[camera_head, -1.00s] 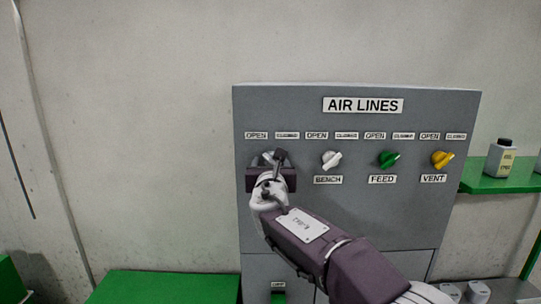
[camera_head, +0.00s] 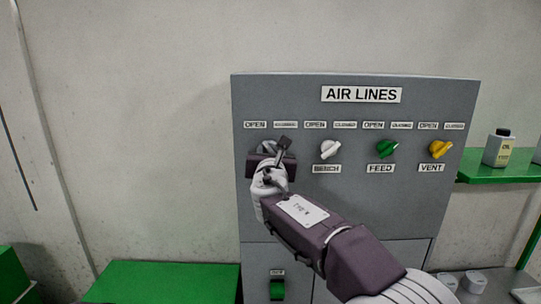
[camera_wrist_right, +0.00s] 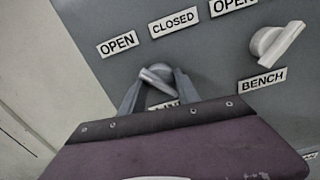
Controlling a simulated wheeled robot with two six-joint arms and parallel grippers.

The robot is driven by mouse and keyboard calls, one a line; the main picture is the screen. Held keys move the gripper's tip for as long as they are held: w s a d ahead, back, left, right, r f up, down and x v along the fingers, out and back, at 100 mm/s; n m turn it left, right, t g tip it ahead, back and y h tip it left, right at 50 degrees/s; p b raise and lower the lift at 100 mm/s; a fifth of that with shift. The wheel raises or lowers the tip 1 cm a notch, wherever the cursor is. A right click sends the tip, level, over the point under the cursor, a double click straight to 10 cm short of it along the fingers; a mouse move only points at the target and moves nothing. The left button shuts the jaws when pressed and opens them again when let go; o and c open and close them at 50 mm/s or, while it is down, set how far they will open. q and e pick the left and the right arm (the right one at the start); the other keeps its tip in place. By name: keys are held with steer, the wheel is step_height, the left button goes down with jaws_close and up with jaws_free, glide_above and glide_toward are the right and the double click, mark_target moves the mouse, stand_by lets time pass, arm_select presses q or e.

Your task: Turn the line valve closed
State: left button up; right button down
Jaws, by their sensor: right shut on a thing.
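The line valve (camera_wrist_right: 157,77) is a pale knob at the far left of the row on the grey AIR LINES panel (camera_head: 340,215). It sits below its own OPEN and CLOSED labels. My right gripper (camera_head: 270,146) is at this knob and hides most of it in the head view. In the right wrist view my right gripper (camera_wrist_right: 157,84) has one finger on each side of the knob and is shut on it. The knob's handle is tilted in that view. The label under it is mostly covered. My left gripper is not in view.
To the right are the white BENCH knob (camera_head: 330,149), the green FEED knob (camera_head: 387,149) and the yellow VENT knob (camera_head: 441,149). A green switch (camera_head: 277,290) sits lower on the panel. A green shelf (camera_head: 500,168) holds an oil bottle (camera_head: 499,148).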

steer(key=shift+m+b, duration=4)
steer(key=shift+m, duration=4.3)
steer(key=c, duration=0.9)
jaws_free()
